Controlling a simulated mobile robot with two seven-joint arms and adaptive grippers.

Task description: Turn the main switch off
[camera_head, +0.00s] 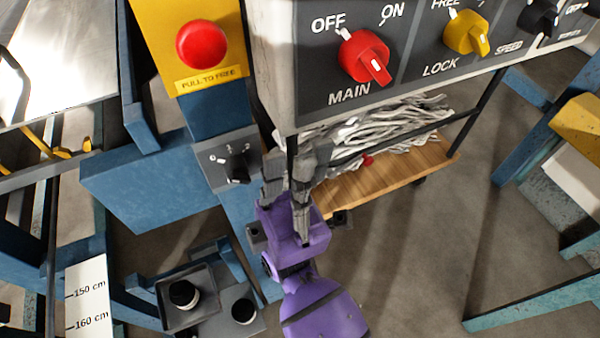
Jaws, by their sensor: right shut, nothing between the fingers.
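The main switch (365,57) is a red rotary knob on the dark control panel (420,75), above the word MAIN. OFF is printed at its upper left and ON at its upper right. Its raised grip slants from upper left to lower right, with a white mark near the lower right end. My right gripper (294,158), grey fingers on a purple body, is shut and empty. In the picture it is below the panel's lower left corner, apart from the switch. My left gripper is not in view.
A yellow lock knob (466,33) and a black speed knob (540,18) sit right of the switch. A red stop button (203,43) on a yellow box and a small black rotary switch (237,166) are left. A wooden shelf (400,170) with pale cables lies below the panel.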

